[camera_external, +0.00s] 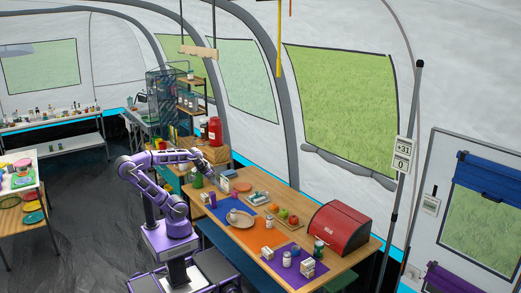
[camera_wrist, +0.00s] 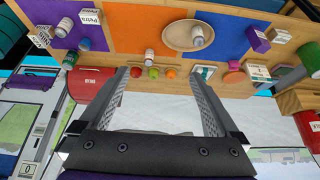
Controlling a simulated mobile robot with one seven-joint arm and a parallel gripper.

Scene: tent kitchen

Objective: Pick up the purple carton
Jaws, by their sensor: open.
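The purple carton (camera_wrist: 257,40) stands on the wooden table, at the upper right in the wrist view. In the external view the purple carton (camera_external: 212,200) is small, near the table's left end.
Apples and an orange (camera_external: 283,214) lie on a board. A red bread box (camera_external: 338,229) stands at the right end. Several cans and cartons stand on a purple mat (camera_external: 295,268).

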